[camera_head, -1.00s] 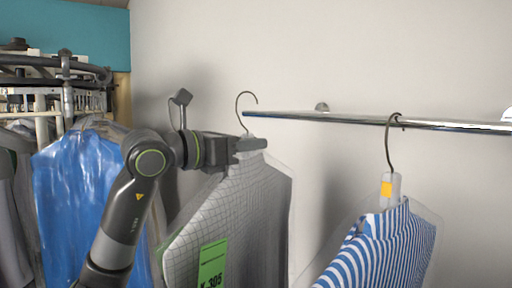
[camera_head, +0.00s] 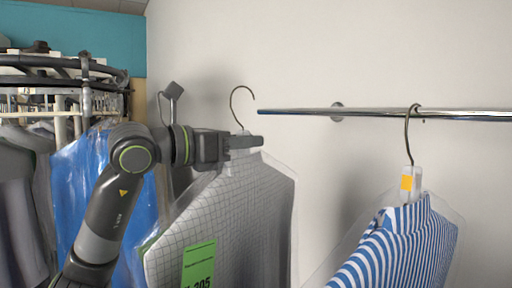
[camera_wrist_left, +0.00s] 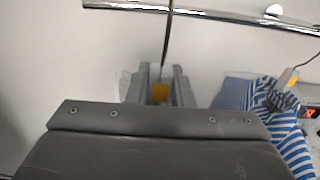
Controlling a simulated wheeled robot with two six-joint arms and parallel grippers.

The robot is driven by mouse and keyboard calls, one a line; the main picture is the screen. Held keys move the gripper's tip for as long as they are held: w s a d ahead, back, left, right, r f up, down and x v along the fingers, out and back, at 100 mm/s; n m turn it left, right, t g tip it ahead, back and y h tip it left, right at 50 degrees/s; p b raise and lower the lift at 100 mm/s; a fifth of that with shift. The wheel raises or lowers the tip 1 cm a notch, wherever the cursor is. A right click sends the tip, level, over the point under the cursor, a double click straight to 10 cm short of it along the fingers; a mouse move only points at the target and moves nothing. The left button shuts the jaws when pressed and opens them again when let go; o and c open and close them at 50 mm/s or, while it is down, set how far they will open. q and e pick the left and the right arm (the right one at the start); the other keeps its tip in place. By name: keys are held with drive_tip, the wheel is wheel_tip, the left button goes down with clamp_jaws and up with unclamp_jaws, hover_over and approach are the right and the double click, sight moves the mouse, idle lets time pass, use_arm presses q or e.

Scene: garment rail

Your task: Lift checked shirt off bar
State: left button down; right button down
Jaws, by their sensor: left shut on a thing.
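The checked shirt (camera_head: 235,215) is grey-white, in a clear cover with a green tag (camera_head: 199,265). It hangs from a wire hanger whose hook (camera_head: 240,103) is in the air just left of the free end of the bar (camera_head: 300,111), apart from it in the head view. My left gripper (camera_head: 258,141) is shut on the hanger's neck, just above the shirt's collar. In the left wrist view the fingers (camera_wrist_left: 160,88) close around the hanger neck by an orange-yellow label (camera_wrist_left: 159,92). My right gripper is not in view.
A blue-and-white striped shirt (camera_head: 400,250) hangs on the bar to the right; it also shows in the left wrist view (camera_wrist_left: 285,125). A rack with blue-wrapped clothes (camera_head: 82,190) stands at the left. A plain wall is behind the bar.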

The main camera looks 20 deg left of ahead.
use_arm(q)
drive_tip(key=b+v, duration=1)
drive_tip(key=v, duration=0.6)
drive_tip(key=shift+b, duration=0.35)
drive_tip(key=shift+s+a+f, duration=0.1)
